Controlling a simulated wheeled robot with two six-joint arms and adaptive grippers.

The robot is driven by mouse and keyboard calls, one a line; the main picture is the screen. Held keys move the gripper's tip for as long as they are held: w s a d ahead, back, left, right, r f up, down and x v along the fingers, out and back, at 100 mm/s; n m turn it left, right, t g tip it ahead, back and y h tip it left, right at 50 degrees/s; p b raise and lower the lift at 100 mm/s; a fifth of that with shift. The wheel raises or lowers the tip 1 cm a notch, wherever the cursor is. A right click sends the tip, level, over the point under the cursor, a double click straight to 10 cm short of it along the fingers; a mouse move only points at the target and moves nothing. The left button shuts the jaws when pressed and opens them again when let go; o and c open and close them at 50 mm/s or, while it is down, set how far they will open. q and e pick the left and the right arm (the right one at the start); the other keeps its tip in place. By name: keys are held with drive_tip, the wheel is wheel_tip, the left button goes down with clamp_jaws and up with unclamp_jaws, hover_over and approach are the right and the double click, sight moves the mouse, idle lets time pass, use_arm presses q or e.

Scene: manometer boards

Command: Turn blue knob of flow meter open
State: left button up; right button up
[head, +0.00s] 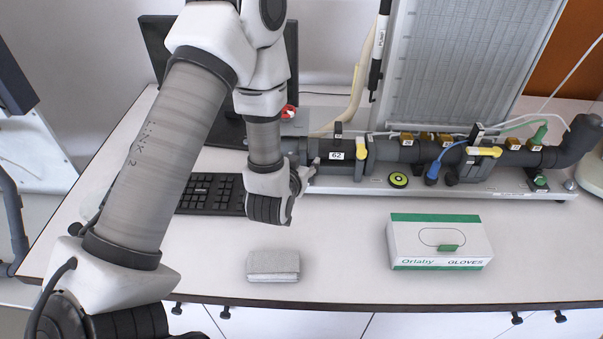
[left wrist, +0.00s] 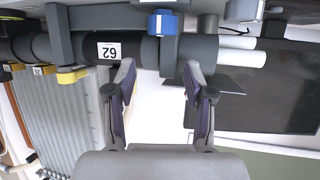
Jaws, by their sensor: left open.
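The blue knob (left wrist: 163,23) shows at the top of the left wrist view, on a grey block on the dark pipe, beside the "62" label (left wrist: 110,51). In the head view I cannot make out this knob; my left arm covers that area. The same label (head: 336,155) shows there on the dark pipe (head: 388,150). My left gripper (left wrist: 158,80) is open and empty, its fingers pointing at the pipe, with the knob beyond the fingertips. In the head view the gripper (head: 306,175) is at the pipe's left end, partly hidden. My right gripper is not in view.
A glove box (head: 440,242) and a grey folded cloth (head: 273,266) lie on the white table's front part. A black keyboard (head: 211,195) is left of the gripper. Yellow levers (head: 483,152) and a blue-handled part (head: 432,173) are along the pipe. The manometer board (head: 460,65) stands behind.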

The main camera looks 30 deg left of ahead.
use_arm(q)
wheel_tip(320, 180, up, 6)
drive_tip(key=shift+f, duration=0.2)
drive_tip(key=shift+r, duration=0.1)
